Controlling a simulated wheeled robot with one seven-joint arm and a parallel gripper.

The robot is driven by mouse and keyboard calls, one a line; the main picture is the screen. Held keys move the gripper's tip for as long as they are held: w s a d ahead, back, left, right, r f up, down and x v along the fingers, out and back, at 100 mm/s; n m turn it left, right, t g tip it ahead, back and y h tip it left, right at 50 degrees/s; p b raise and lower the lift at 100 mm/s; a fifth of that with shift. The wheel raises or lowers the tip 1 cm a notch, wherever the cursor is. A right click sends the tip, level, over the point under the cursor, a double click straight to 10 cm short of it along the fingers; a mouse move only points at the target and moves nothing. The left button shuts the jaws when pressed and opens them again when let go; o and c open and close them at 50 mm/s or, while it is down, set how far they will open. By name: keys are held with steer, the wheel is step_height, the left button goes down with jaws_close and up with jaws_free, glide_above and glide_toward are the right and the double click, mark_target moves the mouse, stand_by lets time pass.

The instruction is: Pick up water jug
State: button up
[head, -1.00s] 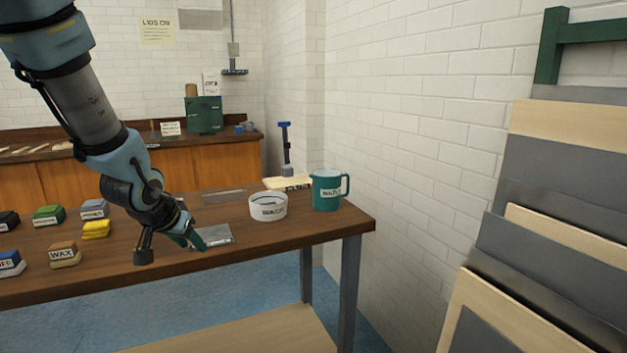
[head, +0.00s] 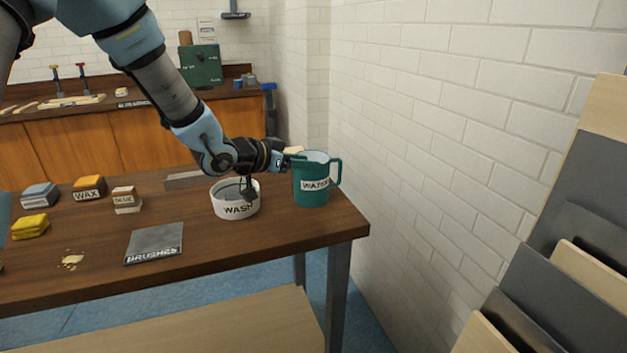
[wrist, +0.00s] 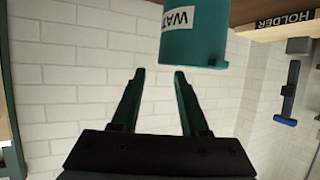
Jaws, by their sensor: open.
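The teal water jug (head: 311,198) stands upright near the right end of the wooden table. It has a white label reading WATER and a handle on its right side. My gripper (head: 293,158) is at the jug's left side, close to its rim. In the wrist view my gripper (wrist: 159,72) is open, with nothing between its two fingers. The jug (wrist: 195,45) shows beyond the fingertips, at the top and a little right of the gap. I cannot tell whether a finger touches it.
A white WASH bowl (head: 236,206) stands just left of the jug, under my arm. A grey BRUSHES plate (head: 154,241) lies at the table's front. Several blocks (head: 88,188) are farther left. A white brick wall (head: 420,160) rises to the right, with boards (head: 560,250) leaning there.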

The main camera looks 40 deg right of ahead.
mark_target(328, 165)
steer(key=p+x, duration=0.2)
steer(key=x, duration=0.3)
steer(key=shift+w, duration=0.15)
steer(key=shift+d+f+p, duration=0.4)
steer(key=shift+d, duration=0.15)
steer(key=shift+c, duration=0.2)
jaws_close()
stand_by(0.7)
